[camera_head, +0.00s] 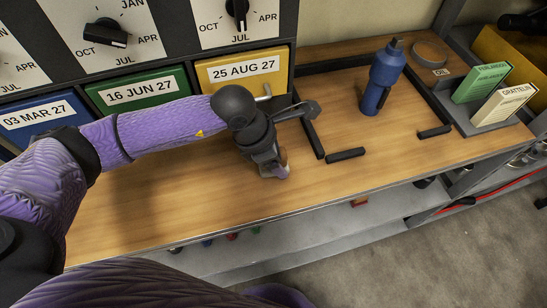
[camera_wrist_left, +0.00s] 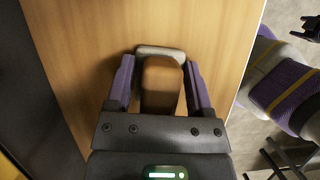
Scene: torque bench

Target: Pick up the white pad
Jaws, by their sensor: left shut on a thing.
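The white pad (camera_wrist_left: 160,51) shows in the left wrist view as a pale, rounded edge beneath a brown block-shaped top (camera_wrist_left: 160,85). My left gripper (camera_wrist_left: 159,72) has one purple finger on each side of the brown part and is shut on it. In the head view my left gripper (camera_head: 274,170) points down at the wooden bench top, near its front edge. Only a small part of the pad shows there, and I cannot tell whether it touches the wood.
Blue, green and yellow dated drawers (camera_head: 245,70) stand behind my left arm. A grey tray holds green and cream cards (camera_head: 503,103).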

